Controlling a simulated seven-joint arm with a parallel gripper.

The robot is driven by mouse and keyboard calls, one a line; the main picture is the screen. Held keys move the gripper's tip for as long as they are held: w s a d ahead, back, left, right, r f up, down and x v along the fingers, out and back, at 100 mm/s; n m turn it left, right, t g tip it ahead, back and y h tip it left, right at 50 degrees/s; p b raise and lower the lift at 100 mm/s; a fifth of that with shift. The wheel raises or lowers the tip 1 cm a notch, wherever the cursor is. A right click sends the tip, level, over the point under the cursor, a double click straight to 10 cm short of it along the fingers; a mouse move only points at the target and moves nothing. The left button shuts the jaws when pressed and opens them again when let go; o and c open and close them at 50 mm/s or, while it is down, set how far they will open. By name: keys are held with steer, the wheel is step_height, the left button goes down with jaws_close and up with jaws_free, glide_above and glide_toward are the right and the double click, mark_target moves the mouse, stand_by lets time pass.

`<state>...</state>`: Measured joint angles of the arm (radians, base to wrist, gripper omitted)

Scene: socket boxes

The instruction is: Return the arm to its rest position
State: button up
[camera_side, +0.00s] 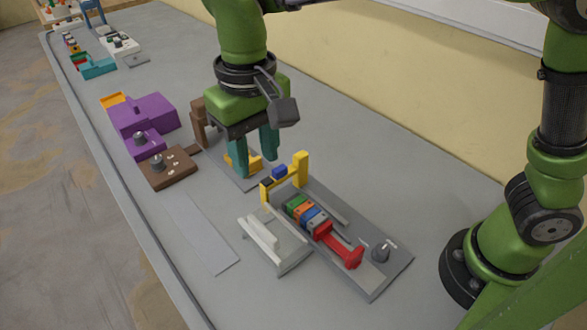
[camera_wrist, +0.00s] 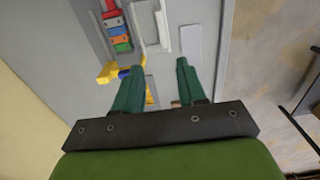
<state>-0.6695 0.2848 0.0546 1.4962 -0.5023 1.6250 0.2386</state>
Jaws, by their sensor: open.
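My gripper (camera_side: 254,156) hangs from the green arm above the middle of the bench, with its two teal fingers pointing down. In the wrist view my gripper (camera_wrist: 158,80) has its fingers wide apart with nothing between the tips. Behind and below the fingers in the side view is a plate with a yellow piece (camera_side: 240,163), partly hidden by them. To the right is a grey socket board (camera_side: 370,282) bearing a row of coloured blocks (camera_side: 306,214), a red slider (camera_side: 345,254) and a yellow bracket (camera_side: 301,166). The row of blocks also shows in the wrist view (camera_wrist: 117,32).
The grey bench (camera_side: 330,135) runs along a yellow wall (camera_side: 420,85). A white holder (camera_side: 275,245) stands beside the socket board. A purple box (camera_side: 142,115) and a brown box (camera_side: 168,172) stand left of my gripper. More parts, including a teal box (camera_side: 98,67), lie at the far end.

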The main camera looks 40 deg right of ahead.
steer(key=s+d+m+t+y, duration=0.1)
steer(key=s+d+m+t, duration=0.1)
steer(key=d, duration=1)
steer(key=s+d+m+t+y, duration=0.1)
steer(key=s+d+t, duration=0.4)
steer(key=d, duration=0.7)
steer(key=shift+s+d+r+m, duration=0.2)
steer(key=shift+s+r+m, duration=0.15)
steer(key=shift+s+m, duration=0.25)
